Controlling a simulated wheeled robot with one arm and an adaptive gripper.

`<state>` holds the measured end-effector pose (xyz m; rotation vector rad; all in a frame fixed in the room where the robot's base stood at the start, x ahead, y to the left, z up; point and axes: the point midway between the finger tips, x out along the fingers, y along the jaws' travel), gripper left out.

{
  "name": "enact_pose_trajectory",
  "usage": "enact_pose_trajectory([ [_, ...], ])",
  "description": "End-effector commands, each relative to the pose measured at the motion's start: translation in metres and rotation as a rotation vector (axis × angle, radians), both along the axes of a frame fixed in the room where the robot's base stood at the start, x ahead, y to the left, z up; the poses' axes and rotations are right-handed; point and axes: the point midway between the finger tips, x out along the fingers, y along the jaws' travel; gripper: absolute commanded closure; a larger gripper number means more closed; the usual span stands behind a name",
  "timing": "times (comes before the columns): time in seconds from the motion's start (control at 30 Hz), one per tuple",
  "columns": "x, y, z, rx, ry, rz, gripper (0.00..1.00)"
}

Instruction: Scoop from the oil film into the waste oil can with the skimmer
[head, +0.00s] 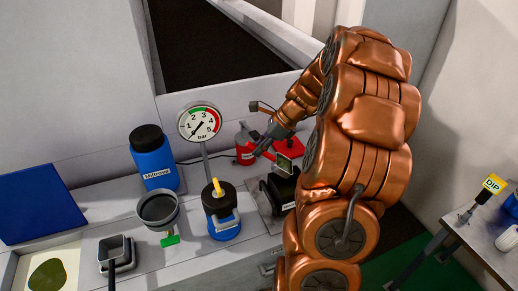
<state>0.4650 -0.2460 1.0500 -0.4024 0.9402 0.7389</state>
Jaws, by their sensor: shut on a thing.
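My gripper (265,143) is at the upper middle of the head view, shut on a red-handled tool, which looks like the skimmer (284,163). The tool's small dark-framed flat end is above a black container (284,190) with a white label. I cannot read that label or tell whether this is the waste oil can. A red can (243,145) with a white label stands behind, partly hidden by the gripper. A dark green patch, perhaps the oil film (47,275), lies on a pale surface at the lower left. I cannot tell whether the tool carries oil.
A pressure gauge (199,123) rises behind a blue pot with a black top (221,212). A blue bottle (158,166), a grey cup (158,208) and a square grey holder (117,252) stand left. A side table (482,238) with a yellow DIP tag (493,184) is right.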

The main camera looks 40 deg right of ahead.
Motion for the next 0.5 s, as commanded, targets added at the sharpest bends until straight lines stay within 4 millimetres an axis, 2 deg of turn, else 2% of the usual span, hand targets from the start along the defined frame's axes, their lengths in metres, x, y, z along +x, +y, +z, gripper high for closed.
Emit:
enact_pose_trajectory([
  [0.27, -0.001, -0.001, 0.001, 0.010, -0.009, -0.002, 1.00],
  [0.5, -0.007, -0.008, 0.011, 0.084, -0.078, -0.002, 1.00],
])
